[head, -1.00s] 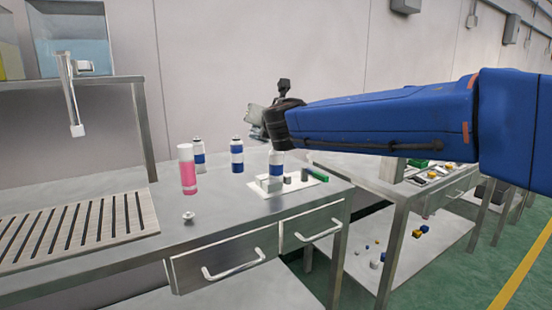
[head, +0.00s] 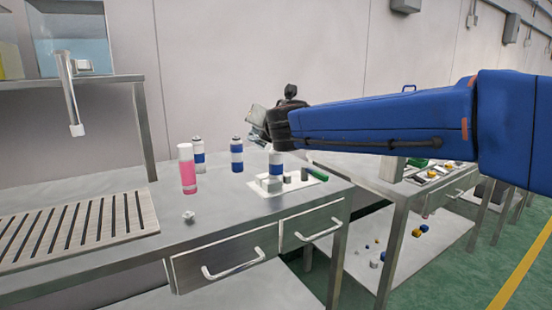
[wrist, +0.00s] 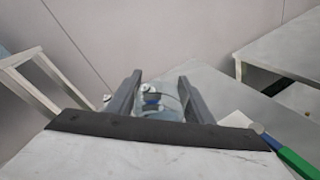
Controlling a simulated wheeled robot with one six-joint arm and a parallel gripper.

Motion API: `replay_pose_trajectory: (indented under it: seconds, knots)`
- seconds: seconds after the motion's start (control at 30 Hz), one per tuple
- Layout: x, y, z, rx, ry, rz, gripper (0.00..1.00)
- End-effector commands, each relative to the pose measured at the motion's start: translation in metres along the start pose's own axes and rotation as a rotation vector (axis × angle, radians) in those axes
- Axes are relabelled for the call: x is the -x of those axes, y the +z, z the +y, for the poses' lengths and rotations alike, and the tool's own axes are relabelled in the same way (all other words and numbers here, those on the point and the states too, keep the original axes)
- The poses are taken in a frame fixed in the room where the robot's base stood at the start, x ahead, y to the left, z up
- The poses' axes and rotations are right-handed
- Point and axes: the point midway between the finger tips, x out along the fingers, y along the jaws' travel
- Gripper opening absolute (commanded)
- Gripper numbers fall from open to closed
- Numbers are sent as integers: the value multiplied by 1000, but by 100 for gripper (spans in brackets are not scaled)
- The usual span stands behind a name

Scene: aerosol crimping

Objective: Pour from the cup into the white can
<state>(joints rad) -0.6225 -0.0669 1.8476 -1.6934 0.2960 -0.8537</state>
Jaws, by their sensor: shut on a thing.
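My gripper (wrist: 160,80) is shut on a clear, see-through cup (wrist: 173,98), which sits between the two dark fingers in the wrist view. In the head view the cup (head: 257,116) looks tilted, at the end of my blue arm. A white can with a blue band (head: 275,168) stands upright on a white mat (head: 305,188), just below the gripper and cup. Its top is partly hidden by the gripper. Whether there is liquid in the cup is too unclear to tell.
Two similar white-and-blue cans (head: 237,156) (head: 198,158) and a pink can (head: 187,172) stand to the left. A small white part (head: 188,216) lies near the front. A slatted rack (head: 80,228) lies at left.

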Motion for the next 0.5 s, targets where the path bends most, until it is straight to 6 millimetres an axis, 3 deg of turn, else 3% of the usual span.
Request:
replay_pose_trajectory:
  seconds: [0.5]
  knots:
    - [-1,-3,-2,-49,0,16,23]
